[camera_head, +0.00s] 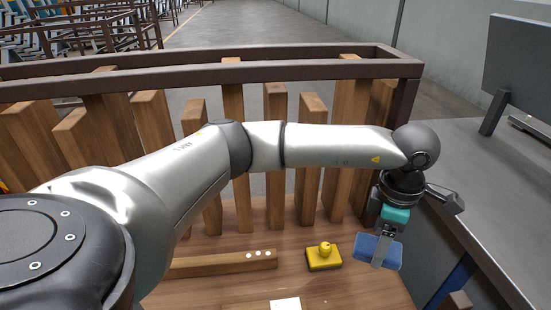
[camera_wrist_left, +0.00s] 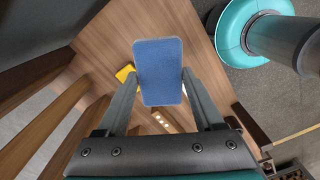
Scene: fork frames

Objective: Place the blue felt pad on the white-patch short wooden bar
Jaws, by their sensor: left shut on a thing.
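The blue felt pad (camera_head: 365,249) is held by my left gripper (camera_head: 381,246), above the right part of the wooden surface. In the left wrist view the pad (camera_wrist_left: 159,65) sits between the two fingers of the left gripper (camera_wrist_left: 160,78), which are shut on its sides. A wooden bar (camera_head: 215,264) with several round white patches near its right end lies on the surface, left of the pad and apart from it. My arm partly covers its left part. In the left wrist view, white patches (camera_wrist_left: 160,121) show below the pad. My right gripper is not in view.
A yellow block with a knob (camera_head: 324,259) stands between bar and pad. A white square (camera_head: 286,304) lies at the front. Upright wooden boards lean in a brown rack (camera_head: 300,70) behind. A grey table (camera_head: 490,190) with a monitor is at right.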

